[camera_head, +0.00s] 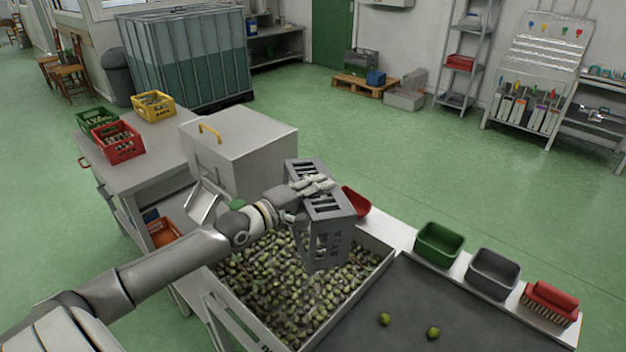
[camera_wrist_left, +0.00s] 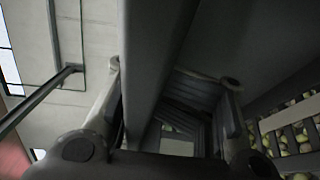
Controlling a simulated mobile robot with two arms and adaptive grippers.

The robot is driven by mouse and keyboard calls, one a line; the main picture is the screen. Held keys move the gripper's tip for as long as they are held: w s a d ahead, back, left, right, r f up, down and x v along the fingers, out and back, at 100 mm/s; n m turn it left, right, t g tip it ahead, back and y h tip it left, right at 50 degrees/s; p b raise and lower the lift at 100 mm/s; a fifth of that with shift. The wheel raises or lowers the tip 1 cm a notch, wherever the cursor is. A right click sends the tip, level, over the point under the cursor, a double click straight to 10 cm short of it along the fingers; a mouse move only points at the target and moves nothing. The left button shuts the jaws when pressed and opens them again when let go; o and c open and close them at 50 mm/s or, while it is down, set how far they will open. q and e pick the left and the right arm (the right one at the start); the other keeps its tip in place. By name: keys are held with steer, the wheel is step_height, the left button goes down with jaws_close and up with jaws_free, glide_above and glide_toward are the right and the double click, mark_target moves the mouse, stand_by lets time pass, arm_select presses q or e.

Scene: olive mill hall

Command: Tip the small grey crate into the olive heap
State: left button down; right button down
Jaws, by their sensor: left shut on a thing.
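The small grey crate (camera_head: 330,232) is held up over the olive heap (camera_head: 268,285) in the head view. It looks tilted, with slotted walls showing; its opening and contents cannot be made out. My left gripper (camera_head: 313,186) is shut on the crate's upper part. In the left wrist view the crate's grey wall (camera_wrist_left: 160,65) runs between the two fingers (camera_wrist_left: 172,110). Olives show through slots at the right of that view. The heap fills a light-coloured bin, and the crate hides part of it. My right gripper is not in view.
A red scoop-like tub (camera_head: 356,201) is right behind the crate. A green tub (camera_head: 439,244), a grey tub (camera_head: 492,272) and a red brush (camera_head: 550,299) line the ledge. Two loose olives lie on the dark surface (camera_head: 400,310). A large pale box (camera_head: 240,150) stands behind my arm.

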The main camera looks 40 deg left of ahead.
arm_select(q)
steer(key=shift+w+d+r+m+g+y+p, duration=0.25)
steer(key=shift+w+d+g+p, duration=0.45)
steer(key=shift+p, duration=1.05)
steer(key=shift+w+d+r+m+g+y+p, duration=0.25)
steer(key=shift+w+d+g+p, duration=0.45)
steer(key=shift+p, duration=1.05)
steer(key=w+d+f+m+g+y+p, duration=0.1)
steer(key=w+f+g+y+p, duration=0.1)
steer(key=f+g+y, duration=0.3)
steer(key=w+d+f+m+g+y+p, duration=0.2)
steer(key=f+g+p, duration=0.1)
steer(key=f+g, duration=0.4)
steer(key=shift+t, duration=0.5)
steer(key=r+p, duration=0.2)
steer(key=r, duration=0.1)
steer(key=r+p, duration=0.1)
steer(key=shift+a+r, duration=0.3)
steer(key=shift+r, duration=0.1)
steer(key=shift+s, duration=0.1)
